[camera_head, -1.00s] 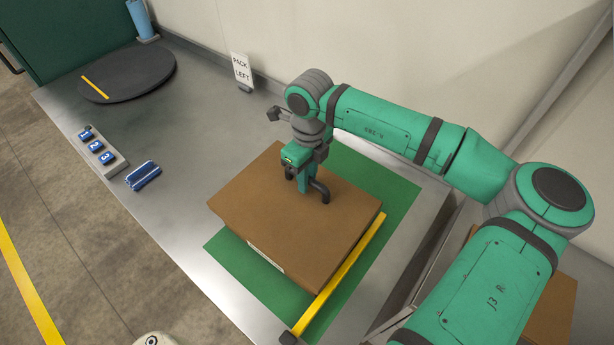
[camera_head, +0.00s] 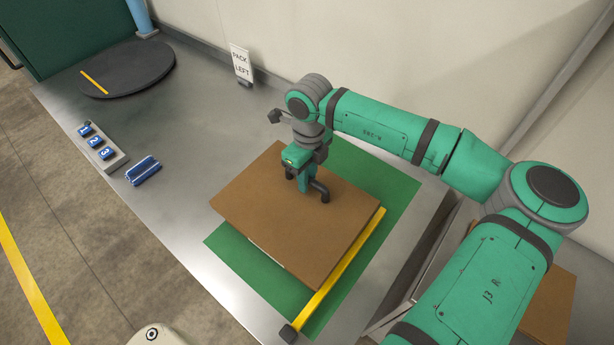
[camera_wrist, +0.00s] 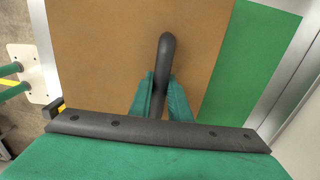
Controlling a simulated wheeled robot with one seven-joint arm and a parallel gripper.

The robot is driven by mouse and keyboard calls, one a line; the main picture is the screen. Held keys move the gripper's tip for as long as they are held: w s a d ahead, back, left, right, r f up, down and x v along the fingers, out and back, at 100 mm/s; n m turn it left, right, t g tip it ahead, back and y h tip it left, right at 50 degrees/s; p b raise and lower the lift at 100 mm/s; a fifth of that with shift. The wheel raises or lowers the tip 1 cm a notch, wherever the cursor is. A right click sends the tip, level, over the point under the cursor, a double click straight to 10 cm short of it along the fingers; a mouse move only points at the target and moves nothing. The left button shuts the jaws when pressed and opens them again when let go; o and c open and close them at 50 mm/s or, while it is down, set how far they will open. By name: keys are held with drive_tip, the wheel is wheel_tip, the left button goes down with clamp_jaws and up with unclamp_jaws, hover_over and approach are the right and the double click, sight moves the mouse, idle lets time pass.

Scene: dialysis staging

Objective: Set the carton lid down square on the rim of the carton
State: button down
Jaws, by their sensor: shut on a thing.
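The carton lid (camera_head: 265,205) is a flat brown panel with a dark bar handle (camera_head: 321,189). It lies about level over the green mat and fills much of the wrist view (camera_wrist: 100,55). My gripper (camera_head: 304,182) is shut on the handle, which stands between its fingers in the wrist view (camera_wrist: 162,92). The carton is almost wholly hidden under the lid. Only a thin pale strip, perhaps its label (camera_head: 259,249), shows below the lid's lower left edge. I cannot tell whether the lid touches the rim.
The green mat (camera_head: 380,180) lies on a grey metal bench. A yellow bar (camera_head: 342,268) runs along the lid's right side. A blue object (camera_head: 143,171), a numbered block strip (camera_head: 103,151), a dark turntable (camera_head: 130,72) and a "PACK LEFT" sign (camera_head: 242,65) stand farther left.

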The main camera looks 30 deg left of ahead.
drive_tip(key=shift+f, duration=0.2)
drive_tip(key=c, duration=1.6)
unclamp_jaws()
drive_tip(key=r, duration=1)
drive_tip(key=shift+w+r, duration=0.2)
drive_tip(key=shift+r, duration=0.2)
